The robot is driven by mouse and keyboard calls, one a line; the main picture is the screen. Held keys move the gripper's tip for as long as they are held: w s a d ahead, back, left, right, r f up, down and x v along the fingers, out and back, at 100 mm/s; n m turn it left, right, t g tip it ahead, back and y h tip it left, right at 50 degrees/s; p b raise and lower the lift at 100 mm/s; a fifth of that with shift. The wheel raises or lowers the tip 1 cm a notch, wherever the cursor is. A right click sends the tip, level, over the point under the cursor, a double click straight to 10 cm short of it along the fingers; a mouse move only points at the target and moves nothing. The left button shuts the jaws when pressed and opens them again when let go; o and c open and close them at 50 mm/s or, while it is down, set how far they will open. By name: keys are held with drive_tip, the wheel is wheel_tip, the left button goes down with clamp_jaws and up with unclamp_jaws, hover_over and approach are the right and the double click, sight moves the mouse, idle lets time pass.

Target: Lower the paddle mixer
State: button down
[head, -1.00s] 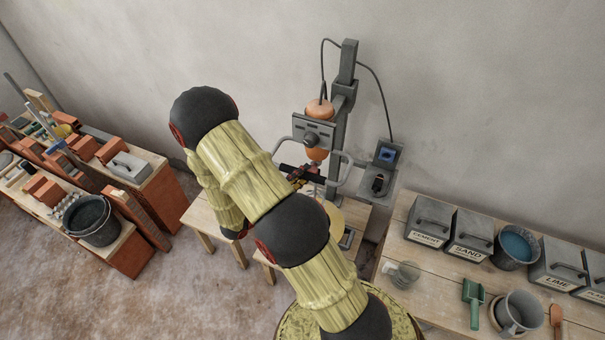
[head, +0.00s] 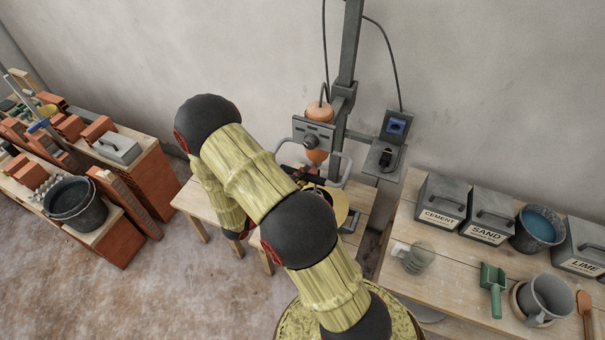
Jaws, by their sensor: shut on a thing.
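The paddle mixer (head: 317,141) has an orange motor body, a grey front plate and a looped grey handle. It hangs on a carriage on a grey upright column (head: 348,60) against the wall. My gripper (head: 308,177) is at the lower left part of the mixer's handle, shut on it; my arm hides much of the grip. A yellowish round vessel (head: 341,205) shows below the mixer on a small wooden table (head: 190,199). The paddle end is hidden, so I cannot tell how deep it sits.
The right bench (head: 455,262) carries grey boxes, a bucket of water (head: 538,229), a green scoop (head: 492,288) and a mug. Bricks and a dark bucket (head: 75,204) are at left.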

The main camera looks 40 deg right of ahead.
wheel_tip(320, 180, down, 16)
drive_tip(key=b, duration=1.1)
drive_tip(key=shift+f+b, duration=0.25)
drive_tip(key=shift+b, duration=0.1)
drive_tip(key=shift+s, duration=0.1)
drive_tip(key=c, duration=2)
unclamp_jaws()
drive_tip(key=shift+f, duration=0.15)
drive_tip(key=o, duration=0.4)
drive_tip(key=shift+r, duration=0.2)
drive_tip(key=shift+a, duration=0.1)
drive_tip(key=a, duration=1.1)
drive_tip(key=shift+a, duration=0.4)
